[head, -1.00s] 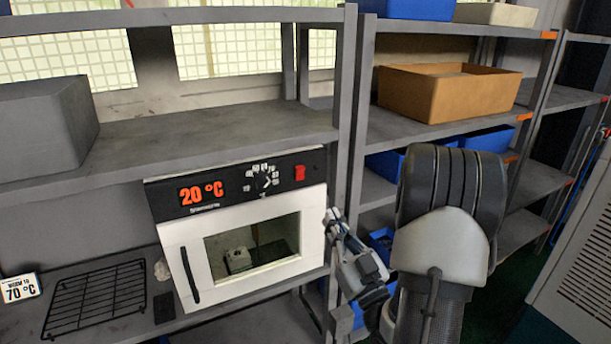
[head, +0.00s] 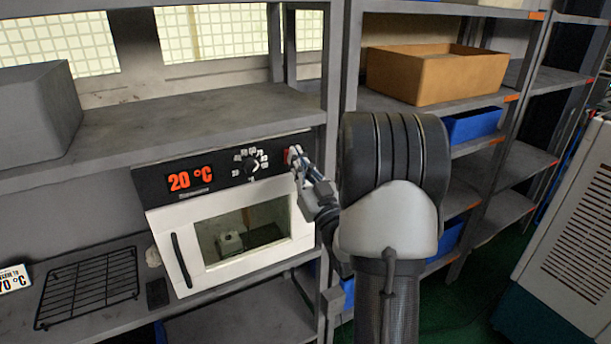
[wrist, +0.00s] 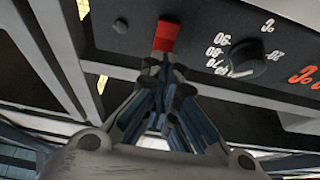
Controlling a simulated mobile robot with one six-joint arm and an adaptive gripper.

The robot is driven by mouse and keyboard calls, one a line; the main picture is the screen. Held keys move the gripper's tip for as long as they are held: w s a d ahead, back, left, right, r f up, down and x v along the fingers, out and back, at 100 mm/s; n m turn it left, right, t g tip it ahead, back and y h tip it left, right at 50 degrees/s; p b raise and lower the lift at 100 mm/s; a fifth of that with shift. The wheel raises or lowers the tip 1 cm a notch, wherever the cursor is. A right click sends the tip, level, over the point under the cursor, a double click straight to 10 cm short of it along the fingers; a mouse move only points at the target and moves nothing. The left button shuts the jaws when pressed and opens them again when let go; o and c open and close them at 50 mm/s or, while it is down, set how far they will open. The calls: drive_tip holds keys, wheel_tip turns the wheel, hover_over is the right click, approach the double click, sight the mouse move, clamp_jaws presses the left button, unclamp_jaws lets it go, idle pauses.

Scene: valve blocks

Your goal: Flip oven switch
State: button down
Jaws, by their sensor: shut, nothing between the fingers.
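The white oven (head: 240,235) stands on the shelf with its door shut. Its black panel shows a red 20 °C display (head: 191,179) and a black dial (head: 250,166) with white numbers. The red switch (head: 288,158) is at the panel's right end, partly hidden by my gripper (head: 296,157) in the head view. In the wrist view the red switch (wrist: 165,37) is just beyond the tips of my gripper (wrist: 163,60), and the dial (wrist: 247,60) is to the right. My gripper is shut and empty, its tips at or very near the switch. I cannot tell whether they touch.
A grey shelf (head: 200,135) runs above the oven, with a grey box (head: 38,110) at its left. A wire rack (head: 90,288) and a 70 °C label (head: 14,279) lie left of the oven. A shelf post (head: 331,110) stands close beside my gripper.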

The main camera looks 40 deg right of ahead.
drive_tip(key=shift+w+d+r, duration=0.1)
drive_tip(key=shift+w+r, duration=0.1)
drive_tip(key=shift+w, duration=0.2)
drive_tip(key=shift+w+r+g+y+p, duration=0.35)
drive_tip(key=shift+r+p, duration=0.25)
drive_tip(key=shift+p, duration=0.3)
drive_tip(key=shift+d+f+g, duration=0.1)
drive_tip(key=shift+g, duration=0.15)
drive_tip(key=shift+f, duration=0.1)
drive_tip(key=shift+w+f, duration=0.15)
